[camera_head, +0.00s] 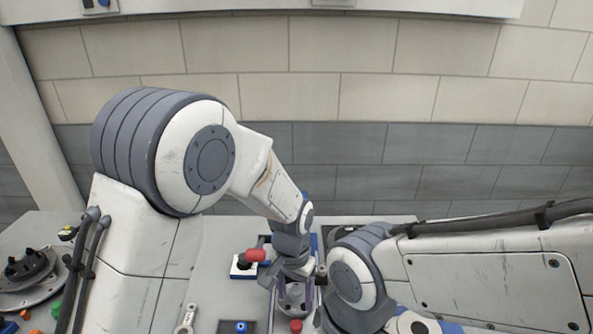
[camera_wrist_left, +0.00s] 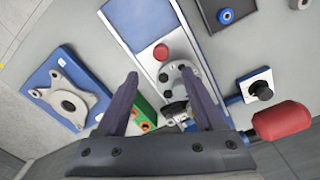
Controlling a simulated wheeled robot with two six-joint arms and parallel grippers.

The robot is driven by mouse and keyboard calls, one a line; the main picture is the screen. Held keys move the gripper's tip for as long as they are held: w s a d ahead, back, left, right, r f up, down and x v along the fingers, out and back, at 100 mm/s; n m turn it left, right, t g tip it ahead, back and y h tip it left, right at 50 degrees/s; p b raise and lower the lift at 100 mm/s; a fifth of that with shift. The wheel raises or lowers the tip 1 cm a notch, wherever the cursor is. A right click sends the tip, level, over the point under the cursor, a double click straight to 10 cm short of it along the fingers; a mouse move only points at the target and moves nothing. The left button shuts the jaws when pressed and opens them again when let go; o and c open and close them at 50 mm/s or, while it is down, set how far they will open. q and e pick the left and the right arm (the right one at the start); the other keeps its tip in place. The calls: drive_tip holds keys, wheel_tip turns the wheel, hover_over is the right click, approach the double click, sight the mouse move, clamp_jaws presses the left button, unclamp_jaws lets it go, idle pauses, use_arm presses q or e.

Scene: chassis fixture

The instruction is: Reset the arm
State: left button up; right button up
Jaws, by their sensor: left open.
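My left gripper (camera_head: 294,296) hangs over the table in the head view, at the end of the arm from the left. In the left wrist view its two dark fingers (camera_wrist_left: 159,76) are spread apart, with nothing held between them. Below and between them lies a light fixture plate with a blue border (camera_wrist_left: 153,17), carrying a red round knob (camera_wrist_left: 161,52) and a grey metal part (camera_wrist_left: 180,76). My right arm comes in from the right in the head view; its gripper is not in view.
A red-handled piece (camera_head: 256,255) stands beside my left gripper; its red end (camera_wrist_left: 282,120) shows close to the gripper in the wrist view. A blue tray (camera_wrist_left: 52,80) holds a white flanged part (camera_wrist_left: 68,102). A dark round fixture (camera_head: 28,268) stands at far left. A tiled wall (camera_head: 340,50) closes the back.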

use_arm(q)
drive_tip(key=s+a+r+m+b, duration=0.1)
drive_tip(key=s+r, duration=0.3)
drive_tip(key=s, duration=0.6)
drive_tip(key=s+a+r+b, duration=0.1)
drive_tip(key=s+a+r, duration=0.2)
drive_tip(key=s, duration=0.7)
drive_tip(key=shift+a+r+m+h, duration=0.15)
drive_tip(key=shift+r+m+h, duration=0.2)
drive_tip(key=shift+r, duration=0.25)
